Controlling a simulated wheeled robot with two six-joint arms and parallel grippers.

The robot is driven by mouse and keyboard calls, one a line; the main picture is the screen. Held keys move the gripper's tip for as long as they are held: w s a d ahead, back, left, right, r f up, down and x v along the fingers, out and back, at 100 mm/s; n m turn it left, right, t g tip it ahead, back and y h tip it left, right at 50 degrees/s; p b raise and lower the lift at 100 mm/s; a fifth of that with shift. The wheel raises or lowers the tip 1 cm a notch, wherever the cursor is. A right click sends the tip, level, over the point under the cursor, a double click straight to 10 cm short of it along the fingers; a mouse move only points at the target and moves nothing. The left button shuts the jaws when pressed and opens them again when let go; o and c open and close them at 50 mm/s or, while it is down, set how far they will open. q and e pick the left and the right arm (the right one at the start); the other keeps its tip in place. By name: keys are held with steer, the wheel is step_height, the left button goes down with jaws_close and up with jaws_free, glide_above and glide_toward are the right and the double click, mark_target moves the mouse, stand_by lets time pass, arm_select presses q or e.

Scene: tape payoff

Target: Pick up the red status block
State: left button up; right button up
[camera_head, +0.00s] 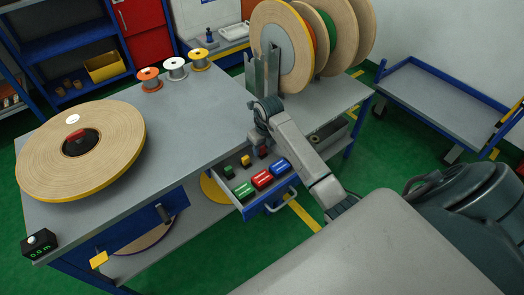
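A small red block (263,152), the likely red status block, sits at the far end of an open drawer (240,201) in the workbench. A small yellow block (245,160) and a small green block (228,171) lie beside it. My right arm comes in from the lower right and bends down over the drawer. Its gripper (259,139) is just above the red block and partly hides it. The fingers are small and dark, so I cannot tell whether they are open or touching the block. My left gripper is not in view.
Green, red and blue cylinders (262,180) lie in the drawer's front. A large tape roll (80,148) covers the bench's left side. Three small spools (175,68) stand at the bench's back edge. Upright tape rolls (283,45) stand behind my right wrist.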

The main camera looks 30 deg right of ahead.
steer(key=shift+w+f, duration=0.15)
steer(key=shift+f, duration=0.8)
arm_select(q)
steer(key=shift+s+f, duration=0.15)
arm_select(e)
steer(key=shift+c, duration=0.2)
steer(key=c, duration=0.7)
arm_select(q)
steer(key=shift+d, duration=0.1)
arm_select(e)
steer(key=shift+r, duration=0.15)
